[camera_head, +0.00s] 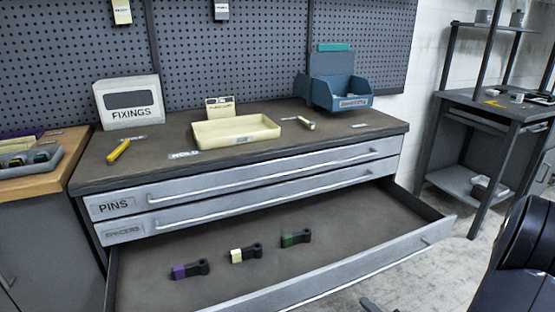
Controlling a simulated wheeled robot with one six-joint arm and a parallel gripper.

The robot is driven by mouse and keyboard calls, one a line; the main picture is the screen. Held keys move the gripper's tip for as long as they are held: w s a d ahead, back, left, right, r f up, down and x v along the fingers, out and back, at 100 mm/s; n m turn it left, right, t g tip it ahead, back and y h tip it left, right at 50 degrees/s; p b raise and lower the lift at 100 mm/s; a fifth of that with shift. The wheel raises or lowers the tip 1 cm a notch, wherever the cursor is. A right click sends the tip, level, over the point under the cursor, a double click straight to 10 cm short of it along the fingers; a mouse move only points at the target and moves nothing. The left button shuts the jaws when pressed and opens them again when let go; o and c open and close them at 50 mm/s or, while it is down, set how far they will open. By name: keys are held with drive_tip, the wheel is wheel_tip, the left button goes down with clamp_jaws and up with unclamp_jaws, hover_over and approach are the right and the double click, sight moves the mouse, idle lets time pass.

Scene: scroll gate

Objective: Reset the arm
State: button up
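A dark, glossy part of my arm (515,255) fills the lower right corner. A small dark tip (372,304) shows at the bottom edge, left of it. It may be part of my gripper, but too little shows to tell whether the gripper is open or shut, or holds anything. The lowest drawer (230,225) of the grey cabinet is pulled open. In it lie three dark pieces apart from each other: one with a purple end (190,269), one with a cream end (246,253) and one with a green end (295,238).
The cabinet top holds a cream tray (235,141), a yellow-handled tool (119,150), a small cream-handled item (306,123), a blue bin (341,93) and a FIXINGS holder (128,102). The PINS drawer (113,206) is shut. A grey shelf unit (490,110) stands at right.

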sight(343, 286)
drive_tip(key=shift+b+x, duration=1.1)
drive_tip(key=shift+x, duration=4.15)
drive_tip(key=shift+s, duration=0.1)
